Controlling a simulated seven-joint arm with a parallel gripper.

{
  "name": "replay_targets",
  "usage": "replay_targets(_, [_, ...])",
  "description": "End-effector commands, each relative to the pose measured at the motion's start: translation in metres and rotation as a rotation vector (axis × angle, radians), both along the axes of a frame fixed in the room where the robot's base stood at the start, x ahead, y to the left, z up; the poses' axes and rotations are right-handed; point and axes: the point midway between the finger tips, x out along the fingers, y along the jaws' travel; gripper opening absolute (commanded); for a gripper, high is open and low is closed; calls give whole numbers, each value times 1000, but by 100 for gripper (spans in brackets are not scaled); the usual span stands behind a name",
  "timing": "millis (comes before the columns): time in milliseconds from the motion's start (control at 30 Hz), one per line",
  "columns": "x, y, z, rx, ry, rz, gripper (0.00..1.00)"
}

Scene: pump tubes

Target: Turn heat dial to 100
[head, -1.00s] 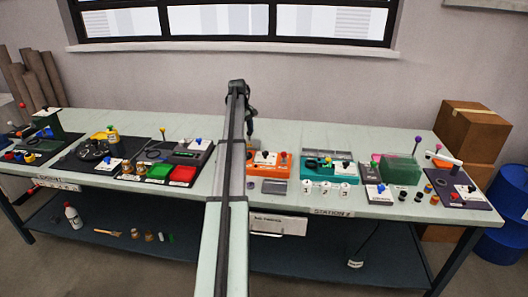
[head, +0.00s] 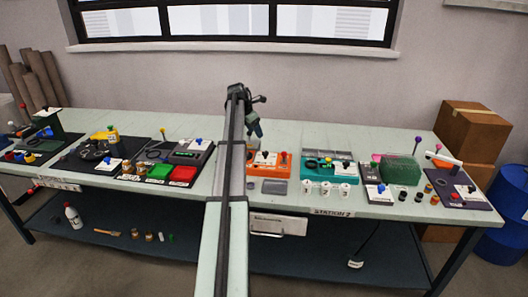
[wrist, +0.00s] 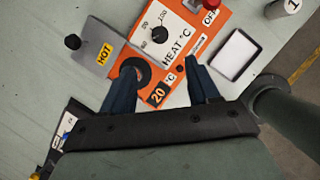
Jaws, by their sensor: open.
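The heat dial is a black knob (wrist: 159,35) on a white plate with a number scale, marked HEAT °C, on an orange unit (wrist: 190,62) in the wrist view. A display (wrist: 158,96) on the unit reads 20 °C. My gripper (wrist: 160,70) is open and empty, with its two dark blue fingers apart over the unit. The dial lies beyond the fingertips, not between them. In the head view my gripper (head: 256,131) is above the back left of the orange unit (head: 282,169), which my arm partly hides.
A pale tray (wrist: 238,54) lies at the right. A teal unit (head: 330,170) with white cups stands right of the orange unit.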

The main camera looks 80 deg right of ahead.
Motion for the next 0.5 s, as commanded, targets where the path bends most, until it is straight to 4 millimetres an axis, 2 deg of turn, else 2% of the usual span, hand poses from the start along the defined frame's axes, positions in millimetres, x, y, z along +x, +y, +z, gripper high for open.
replay_targets(267, [-7, -6, -22, 7, 4, 13, 60])
replay_targets(500, [-18, -18, -61, 7, 4, 12, 60])
